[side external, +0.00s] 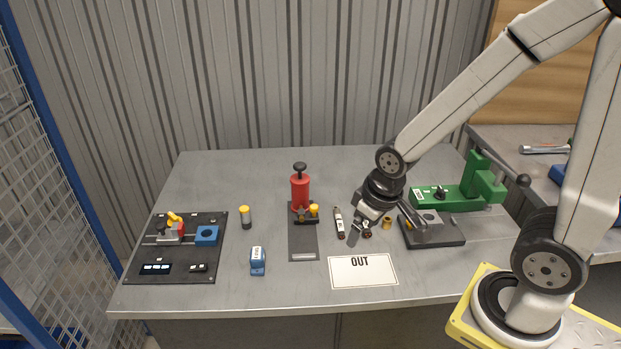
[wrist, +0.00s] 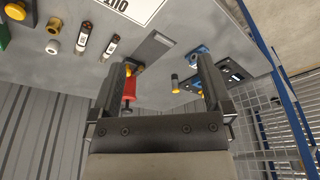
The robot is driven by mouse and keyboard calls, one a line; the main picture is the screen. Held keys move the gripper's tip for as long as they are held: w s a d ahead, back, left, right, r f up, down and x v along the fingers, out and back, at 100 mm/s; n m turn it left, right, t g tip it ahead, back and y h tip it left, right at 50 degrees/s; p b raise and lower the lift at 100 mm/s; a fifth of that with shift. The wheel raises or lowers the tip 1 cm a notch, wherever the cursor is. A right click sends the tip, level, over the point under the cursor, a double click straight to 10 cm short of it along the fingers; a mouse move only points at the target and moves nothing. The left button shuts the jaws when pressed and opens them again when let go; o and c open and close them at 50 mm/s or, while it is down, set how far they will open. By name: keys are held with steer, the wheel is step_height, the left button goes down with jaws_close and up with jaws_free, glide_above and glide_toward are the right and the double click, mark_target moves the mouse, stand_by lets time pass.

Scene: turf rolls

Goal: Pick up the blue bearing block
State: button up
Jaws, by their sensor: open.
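The blue bearing block (side external: 206,235) is a squat blue block with a dark round hole in its top. It sits on the right part of the black fixture board (side external: 185,273) at the left of the table. In the wrist view a small blue patch beside the right finger seems to be this block (wrist: 222,64), partly hidden. My gripper (side external: 385,232) is open and empty. It is above the right half of the table, far to the right of the block. In the wrist view its two fingers (wrist: 162,66) stand wide apart.
A blue-and-white labelled box (side external: 258,261), a yellow-capped grey cylinder (side external: 246,218) and a red hand press (side external: 300,192) stand between block and gripper. A white OUT card (side external: 362,271) lies at the front. A green vise-like fixture (side external: 455,196) is at the right.

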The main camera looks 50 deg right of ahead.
steer(key=m+t+y, duration=0.7)
steer(key=m+y, duration=0.3)
steer(key=m, duration=1.7)
glide_toward(261, 252)
steer(key=shift+x, duration=0.85)
steer(key=shift+a+r, duration=0.1)
steer(key=shift+x, duration=1.25)
steer(key=shift+w, duration=0.1)
